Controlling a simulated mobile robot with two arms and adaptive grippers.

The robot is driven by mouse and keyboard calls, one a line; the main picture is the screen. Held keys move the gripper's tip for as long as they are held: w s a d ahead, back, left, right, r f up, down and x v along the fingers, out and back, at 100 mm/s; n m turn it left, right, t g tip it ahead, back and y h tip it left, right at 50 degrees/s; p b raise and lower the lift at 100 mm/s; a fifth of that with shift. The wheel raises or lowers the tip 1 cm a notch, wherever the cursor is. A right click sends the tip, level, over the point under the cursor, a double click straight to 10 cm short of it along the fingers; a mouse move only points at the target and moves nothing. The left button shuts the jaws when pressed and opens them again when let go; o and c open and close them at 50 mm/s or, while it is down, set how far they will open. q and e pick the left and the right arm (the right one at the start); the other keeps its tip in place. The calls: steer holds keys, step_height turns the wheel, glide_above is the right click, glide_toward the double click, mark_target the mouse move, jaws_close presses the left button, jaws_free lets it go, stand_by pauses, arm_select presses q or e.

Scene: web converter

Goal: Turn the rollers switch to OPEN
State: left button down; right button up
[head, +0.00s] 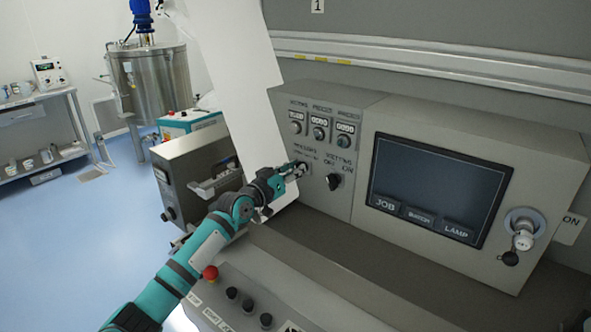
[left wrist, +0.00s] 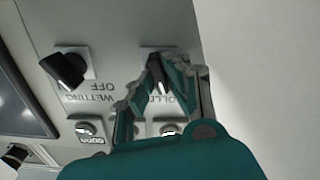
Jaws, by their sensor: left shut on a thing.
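The rollers switch is a small dark knob (left wrist: 158,76) on the grey control panel (head: 327,210); the left wrist view shows it upside down, with its label partly covered. My left gripper (head: 298,171) reaches the panel from the left in the head view. In the left wrist view its fingers (left wrist: 157,88) are closed around the knob, one on each side. The fingers hide most of the switch in the head view, and the knob's exact setting cannot be read. My right gripper is not in view.
The black wetting switch (head: 334,181) sits right beside the rollers switch. Several knobs with displays (head: 319,131) are above. A dark screen (head: 437,188) is to the right. A red emergency button (head: 210,272) lies below my left arm. A white sheet-like panel (head: 236,85) rises behind the gripper.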

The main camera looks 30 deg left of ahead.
arm_select(q)
steer(key=shift+n, duration=1.1)
steer(key=c, duration=1.4)
jaws_free()
steer(key=shift+o, duration=0.2)
steer(key=s+a, duration=0.1)
steer(key=s, duration=1.1)
steer(key=shift+f, duration=0.1)
